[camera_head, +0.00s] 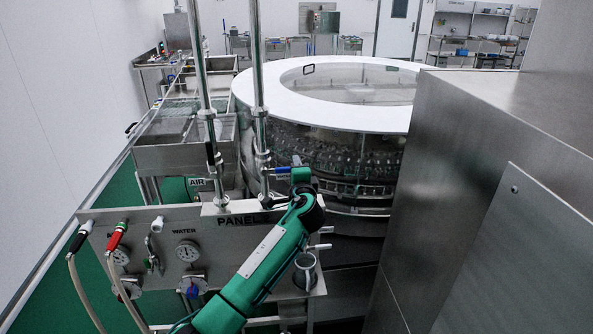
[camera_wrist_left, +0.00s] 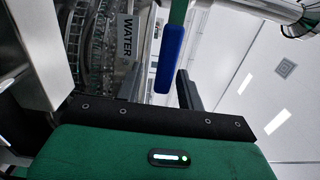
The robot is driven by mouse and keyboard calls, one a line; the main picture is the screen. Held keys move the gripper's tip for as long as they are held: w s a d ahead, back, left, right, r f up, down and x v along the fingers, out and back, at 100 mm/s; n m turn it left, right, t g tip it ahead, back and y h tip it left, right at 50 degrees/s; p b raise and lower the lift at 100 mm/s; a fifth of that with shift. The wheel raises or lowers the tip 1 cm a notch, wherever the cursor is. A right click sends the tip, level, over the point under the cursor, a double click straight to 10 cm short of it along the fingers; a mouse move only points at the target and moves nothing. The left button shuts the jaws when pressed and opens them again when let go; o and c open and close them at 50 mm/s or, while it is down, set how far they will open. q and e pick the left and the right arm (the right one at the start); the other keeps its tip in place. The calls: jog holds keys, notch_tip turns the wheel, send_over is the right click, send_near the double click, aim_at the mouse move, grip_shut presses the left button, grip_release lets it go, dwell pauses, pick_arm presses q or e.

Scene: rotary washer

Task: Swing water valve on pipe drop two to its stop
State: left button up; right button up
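Two vertical steel pipe drops stand behind the panel, a left one (camera_head: 200,60) and a right one (camera_head: 257,60). A blue valve handle (camera_head: 282,170) sticks out to the right from the lower part of the right pipe. It shows large in the left wrist view (camera_wrist_left: 171,58), near a WATER label (camera_wrist_left: 126,38). My left gripper (camera_head: 298,174) is at the handle's outer end. In the left wrist view a dark finger (camera_wrist_left: 188,92) is just right of the handle, and the gripper looks open. Contact with the handle cannot be told. My right gripper is not in view.
A steel panel (camera_head: 255,245) with gauges and hoses stands below the pipes. The round washer with a white top ring (camera_head: 400,115) is behind the pipes. A large steel cabinet (camera_head: 480,140) closes off the right side. A steel tray table (camera_head: 180,157) is at left.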

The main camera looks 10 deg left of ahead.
pick_arm(q)
jog(key=shift+s, duration=0.1)
jog(key=b+v, duration=0.4)
jog(key=v, duration=0.9)
jog(key=shift+s+d, duration=0.15)
jog(key=shift+s, duration=0.15)
